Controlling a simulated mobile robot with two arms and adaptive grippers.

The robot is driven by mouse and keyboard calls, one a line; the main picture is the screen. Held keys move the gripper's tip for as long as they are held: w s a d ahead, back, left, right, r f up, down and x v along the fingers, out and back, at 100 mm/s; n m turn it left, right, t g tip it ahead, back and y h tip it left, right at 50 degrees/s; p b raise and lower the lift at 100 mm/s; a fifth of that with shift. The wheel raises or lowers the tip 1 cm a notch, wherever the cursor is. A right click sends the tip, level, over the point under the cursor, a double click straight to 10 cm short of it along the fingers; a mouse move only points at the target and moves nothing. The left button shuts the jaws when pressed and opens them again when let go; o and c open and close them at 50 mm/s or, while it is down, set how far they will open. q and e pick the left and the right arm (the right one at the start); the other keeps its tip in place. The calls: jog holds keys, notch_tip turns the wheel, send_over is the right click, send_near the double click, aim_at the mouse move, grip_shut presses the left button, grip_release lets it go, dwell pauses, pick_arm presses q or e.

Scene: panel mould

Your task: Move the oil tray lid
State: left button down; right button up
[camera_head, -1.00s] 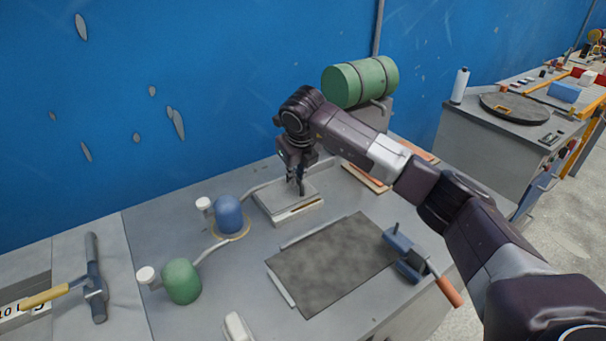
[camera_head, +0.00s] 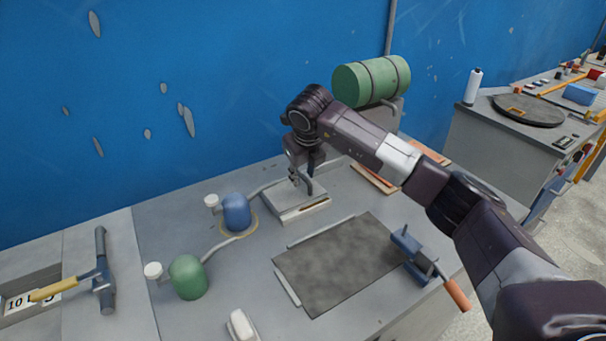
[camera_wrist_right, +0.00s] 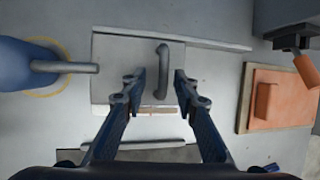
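The oil tray lid (camera_head: 284,202) is a flat, light grey plate on the tray on the bench, below my right gripper. In the right wrist view, the lid (camera_wrist_right: 115,70) shows with a dark grey upright-looking bar handle (camera_wrist_right: 161,72) near its right side. My right gripper (camera_head: 302,182) points down over the lid. In the right wrist view, its fingers (camera_wrist_right: 159,88) are open, one on each side of the handle, with gaps to it. The tray (camera_head: 307,211) is mostly hidden under the lid; its pale edge shows. My left gripper is not in view.
A blue pot (camera_head: 237,211) and a green pot (camera_head: 187,277) stand left of the tray. A dark plate (camera_head: 338,264) lies in front, with a blue clamp-like tool (camera_head: 413,252) at its right. Orange blocks (camera_head: 374,178) lie right of the tray. A hammer (camera_head: 104,270) lies far left.

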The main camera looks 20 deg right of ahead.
jog(key=v, duration=1.2)
jog(key=shift+a+f, duration=0.1)
jog(key=shift+a, duration=0.05)
